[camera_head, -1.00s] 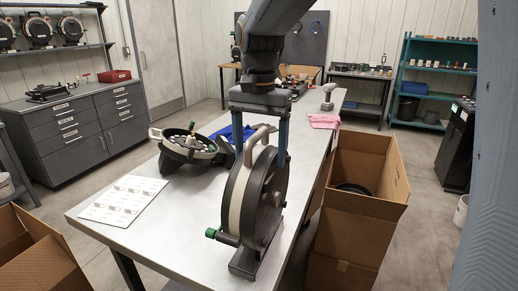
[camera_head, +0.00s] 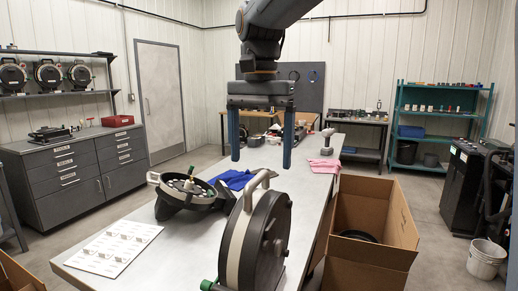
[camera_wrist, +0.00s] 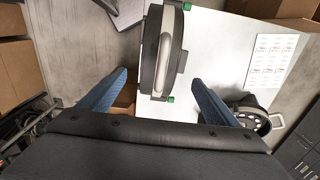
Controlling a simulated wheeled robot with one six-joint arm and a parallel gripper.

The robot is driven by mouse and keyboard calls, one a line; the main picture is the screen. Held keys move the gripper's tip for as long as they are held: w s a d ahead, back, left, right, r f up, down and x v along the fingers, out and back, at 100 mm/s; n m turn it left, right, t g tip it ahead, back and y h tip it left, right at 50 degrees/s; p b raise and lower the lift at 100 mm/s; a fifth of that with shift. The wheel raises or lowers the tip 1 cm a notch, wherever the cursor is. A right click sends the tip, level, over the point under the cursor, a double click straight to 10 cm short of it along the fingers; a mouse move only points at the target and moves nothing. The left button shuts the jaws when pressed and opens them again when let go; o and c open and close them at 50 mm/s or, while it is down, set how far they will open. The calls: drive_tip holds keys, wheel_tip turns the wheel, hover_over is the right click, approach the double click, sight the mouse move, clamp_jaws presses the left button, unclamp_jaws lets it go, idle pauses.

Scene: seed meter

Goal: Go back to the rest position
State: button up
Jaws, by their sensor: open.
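My gripper (camera_head: 262,158) is open and empty, with its two blue fingers hanging wide apart above the table. The seed meter (camera_head: 258,236) stands upright on the table below and in front of the fingers, apart from them; its grey handle (camera_head: 256,184) arches over the top and a green knob (camera_head: 207,285) sticks out low at its left. In the wrist view the seed meter (camera_wrist: 152,55) lies between and beyond the open fingers (camera_wrist: 157,97), with its pale handle facing the camera.
An opened meter housing (camera_head: 190,190), a printed sheet (camera_head: 110,247), a blue cloth (camera_head: 232,179) and a pink cloth (camera_head: 324,166) lie on the white table (camera_head: 165,265). An open cardboard box (camera_head: 372,265) stands right of it. Drawers (camera_head: 75,170) are at the left.

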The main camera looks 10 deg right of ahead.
drive_tip(key=shift+r, duration=1)
drive_tip(key=shift+r, duration=0.1)
